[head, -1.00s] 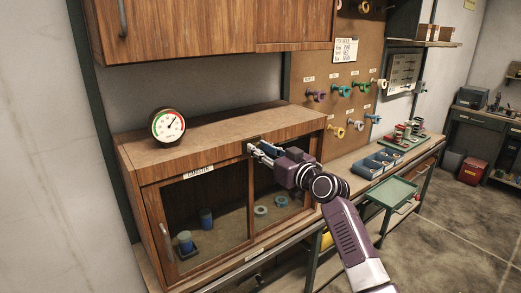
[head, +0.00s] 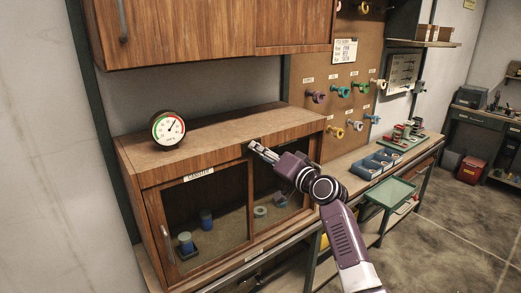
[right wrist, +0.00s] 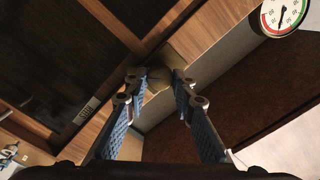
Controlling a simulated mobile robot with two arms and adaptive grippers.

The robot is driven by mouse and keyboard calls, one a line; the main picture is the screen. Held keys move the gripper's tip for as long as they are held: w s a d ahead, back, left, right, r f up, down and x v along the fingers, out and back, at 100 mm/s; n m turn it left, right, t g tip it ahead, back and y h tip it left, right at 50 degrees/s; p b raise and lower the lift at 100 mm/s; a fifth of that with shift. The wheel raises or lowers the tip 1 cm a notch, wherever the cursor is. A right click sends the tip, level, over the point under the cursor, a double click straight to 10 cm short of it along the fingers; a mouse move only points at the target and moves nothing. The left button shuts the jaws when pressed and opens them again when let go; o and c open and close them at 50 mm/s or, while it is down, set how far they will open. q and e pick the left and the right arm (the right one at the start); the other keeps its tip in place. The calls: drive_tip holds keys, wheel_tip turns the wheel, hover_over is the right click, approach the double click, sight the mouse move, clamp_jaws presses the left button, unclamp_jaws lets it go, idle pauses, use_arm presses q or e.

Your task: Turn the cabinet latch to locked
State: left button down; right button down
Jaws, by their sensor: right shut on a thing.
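The wooden cabinet (head: 215,142) stands on the bench with its glass-fronted doors closed. Its latch (right wrist: 160,74) shows in the right wrist view as a brass-coloured piece on the wooden front, between my fingertips. My right gripper (head: 254,147) reaches the upper middle of the cabinet front and is shut on the latch. The gripper also fills the right wrist view (right wrist: 160,82), with one blue-padded finger on each side of the latch. In the head view the gripper mostly hides the latch, and its exact angle is unclear. My left gripper is out of view.
A round gauge (head: 167,129) stands on the cabinet top. Blue containers and tape rolls sit behind the glass. A pegboard (head: 350,105) with several tape rolls is behind to the right. A blue bin (head: 375,164) and a green tray (head: 392,193) are at the right.

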drive_tip(key=shift+f+m+p, duration=0.15)
drive_tip(key=shift+m+p, duration=1.65)
drive_tip(key=shift+m, duration=2.3)
drive_tip(key=c, duration=1.6)
unclamp_jaws()
drive_tip(key=shift+d, duration=0.1)
drive_tip(key=v, duration=1.2)
